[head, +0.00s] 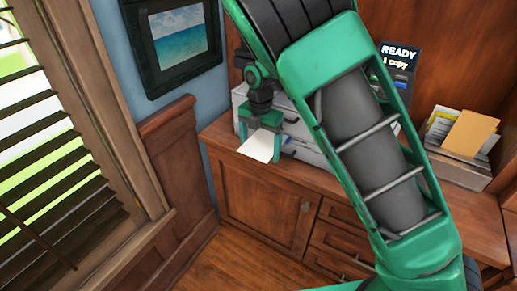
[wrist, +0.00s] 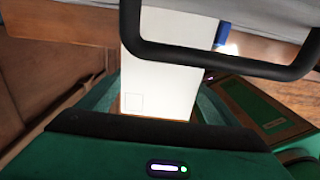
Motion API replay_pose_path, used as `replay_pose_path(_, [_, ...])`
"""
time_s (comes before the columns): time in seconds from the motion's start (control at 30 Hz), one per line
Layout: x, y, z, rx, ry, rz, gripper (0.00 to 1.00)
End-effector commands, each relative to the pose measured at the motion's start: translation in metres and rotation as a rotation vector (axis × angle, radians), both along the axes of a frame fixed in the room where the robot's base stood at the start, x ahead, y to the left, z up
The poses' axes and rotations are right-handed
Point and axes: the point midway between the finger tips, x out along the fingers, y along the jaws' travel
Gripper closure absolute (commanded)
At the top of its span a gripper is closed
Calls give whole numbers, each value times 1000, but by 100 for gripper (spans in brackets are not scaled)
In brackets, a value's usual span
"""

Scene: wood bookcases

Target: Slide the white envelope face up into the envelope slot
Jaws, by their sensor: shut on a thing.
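My gripper (head: 262,142) is shut on the white envelope (head: 257,149), in front of the pale grey printer-like machine (head: 303,151) on the wood cabinet. The envelope sticks out from the fingers toward the cabinet's front left. In the wrist view the envelope (wrist: 165,65) is a plain white sheet with a small square outline near its lower left corner. A black bar crosses over it there, and its far end is hidden. I cannot pick out the envelope slot for certain; my arm covers much of the machine in the head view.
A small screen (head: 400,54) reading "READY" and "1 copy" shows behind my arm. A paper tray (head: 455,172) with papers and a tan envelope (head: 470,132) stands at the right. A framed sea picture (head: 180,38) hangs on the blue wall. The cabinet top's left end is clear.

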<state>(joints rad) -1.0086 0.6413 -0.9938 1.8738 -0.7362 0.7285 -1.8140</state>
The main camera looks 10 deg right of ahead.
Motion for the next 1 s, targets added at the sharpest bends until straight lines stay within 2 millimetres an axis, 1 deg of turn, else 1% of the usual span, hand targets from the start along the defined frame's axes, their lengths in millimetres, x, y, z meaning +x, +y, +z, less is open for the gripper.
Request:
replay_pose_path(0.3, [5,-4,0,0,0,1,46])
replay_pose_path(0.33, [5,-4,0,0,0,1,11])
replay_pose_path(0.37, [5,-4,0,0,0,1,3])
replay_pose_path(0.4, [5,-4,0,0,0,1,0])
replay_pose_path(0.63, [5,-4,1,1,-1,1,0])
replay_pose_path(0.73, [6,-3,6,2,-1,1,0])
replay_pose_path(0.87, [6,-3,24,5,-2,1,0])
replay_pose_path(0.97, [7,-2,44,5,-2,2,0])
replay_pose_path(1.0, [-1,7,47,6,1,8,0])
